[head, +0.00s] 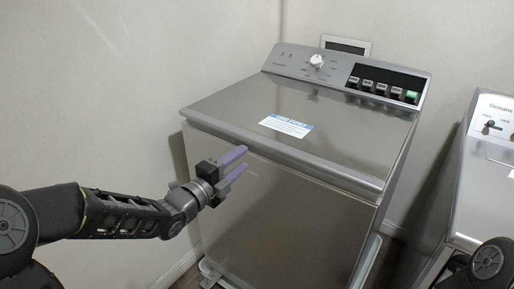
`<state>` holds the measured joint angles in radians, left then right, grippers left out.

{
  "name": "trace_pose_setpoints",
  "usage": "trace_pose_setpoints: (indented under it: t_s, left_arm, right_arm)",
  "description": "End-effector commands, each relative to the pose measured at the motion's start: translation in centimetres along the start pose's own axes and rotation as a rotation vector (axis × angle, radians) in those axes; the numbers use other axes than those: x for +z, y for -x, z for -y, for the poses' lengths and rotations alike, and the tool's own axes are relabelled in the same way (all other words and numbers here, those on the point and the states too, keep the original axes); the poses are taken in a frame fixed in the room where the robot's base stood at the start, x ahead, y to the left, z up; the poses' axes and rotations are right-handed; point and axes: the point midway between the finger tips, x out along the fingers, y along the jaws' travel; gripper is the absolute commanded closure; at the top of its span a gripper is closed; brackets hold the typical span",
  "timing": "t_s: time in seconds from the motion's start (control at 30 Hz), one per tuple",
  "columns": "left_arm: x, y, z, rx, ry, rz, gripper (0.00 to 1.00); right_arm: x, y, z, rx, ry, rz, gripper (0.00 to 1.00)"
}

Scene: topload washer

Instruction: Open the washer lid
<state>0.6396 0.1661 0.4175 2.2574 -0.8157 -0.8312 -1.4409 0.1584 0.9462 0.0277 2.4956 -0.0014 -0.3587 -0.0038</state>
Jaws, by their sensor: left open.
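The topload washer (285,215) is a grey metal box in the middle of the head view. Its lid (325,120) lies flat and shut on top, with a white and blue label (286,125) on it. My left gripper (240,162) is open and empty, its two purple fingers pointing right. In the picture it overlaps the washer's front face just below the lid's front edge, near the left side. I cannot tell whether it touches the washer. My right gripper is not in view.
A control panel (345,75) with a white knob (316,61) and several buttons rises behind the lid. A second appliance (485,180) stands at the right, with a narrow gap between. A plain wall (100,90) is at the left. The washer stands on a pale tray (366,262).

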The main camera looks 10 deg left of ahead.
Motion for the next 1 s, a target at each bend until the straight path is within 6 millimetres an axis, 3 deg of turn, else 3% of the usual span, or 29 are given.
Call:
trace_pose_setpoints:
  t_s: [0.17, 0.6, 1.0]
  left_arm:
    - [0.0, -0.9, 0.1, -0.001, 0.002, -0.001, 0.59]
    - [0.0, -7.1, 0.1, -0.001, 0.004, -0.001, 0.59]
    - [0.0, -7.8, 0.0, 0.000, 0.002, 0.001, 0.61]
  right_arm:
    - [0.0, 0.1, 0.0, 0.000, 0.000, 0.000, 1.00]
    - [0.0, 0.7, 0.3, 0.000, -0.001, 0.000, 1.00]
    - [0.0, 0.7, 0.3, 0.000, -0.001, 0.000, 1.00]
